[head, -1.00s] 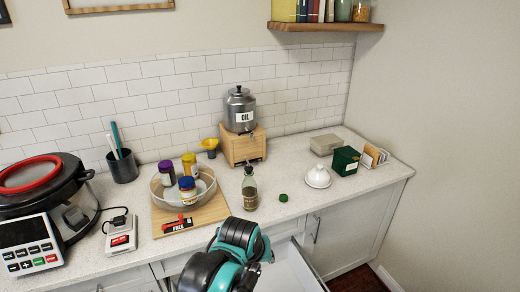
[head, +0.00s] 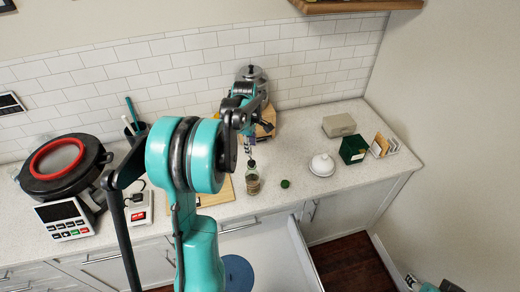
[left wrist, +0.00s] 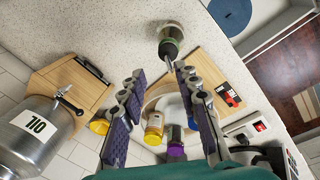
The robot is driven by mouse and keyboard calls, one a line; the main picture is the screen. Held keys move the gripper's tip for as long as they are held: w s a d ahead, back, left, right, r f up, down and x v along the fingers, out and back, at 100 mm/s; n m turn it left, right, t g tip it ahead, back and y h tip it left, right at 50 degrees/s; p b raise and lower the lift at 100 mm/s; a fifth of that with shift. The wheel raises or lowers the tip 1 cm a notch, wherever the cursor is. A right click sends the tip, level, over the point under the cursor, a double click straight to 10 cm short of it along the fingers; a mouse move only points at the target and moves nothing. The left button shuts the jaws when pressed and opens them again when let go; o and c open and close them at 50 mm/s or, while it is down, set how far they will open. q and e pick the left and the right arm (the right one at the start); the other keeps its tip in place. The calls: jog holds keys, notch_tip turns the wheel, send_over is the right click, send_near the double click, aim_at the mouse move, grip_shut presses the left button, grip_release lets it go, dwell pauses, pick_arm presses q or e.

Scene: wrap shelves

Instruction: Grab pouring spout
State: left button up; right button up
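The pouring spout (left wrist: 169,63) is a thin metallic tip on top of the dark glass bottle (left wrist: 171,38). In the head view the same bottle (head: 253,182) stands on the counter, with the spout (head: 251,163) upright at its mouth. My left gripper (head: 257,131) is above and slightly behind the bottle in the head view. In the left wrist view its purple-padded fingers (left wrist: 160,88) are spread wide with nothing between them, and the spout lies just beyond the fingertips. Only a small teal bit of my right arm may show at the head view's bottom right corner.
The oil dispenser (left wrist: 38,135) stands on a wooden stand (left wrist: 72,84) behind. Jars (left wrist: 154,128) sit in a bowl on a wooden board (left wrist: 208,62). A green cap (head: 285,184) and white lidded dish (head: 322,165) are right of the bottle. A drawer (head: 303,252) stands open below.

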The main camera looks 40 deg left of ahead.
aim_at(249, 157)
pick_arm(q)
jog(key=f, duration=0.6)
jog(key=shift+s+a+f, duration=0.1)
jog(key=shift+a+f, duration=0.1)
jog(key=shift+s, duration=0.15)
jog(key=shift+s+r, duration=0.1)
jog(key=shift+s, duration=0.15)
jog(key=shift+w, duration=0.15)
grip_shut()
pick_arm(e)
jog(key=shift+s+r, duration=0.2)
jog(key=shift+s, duration=0.6)
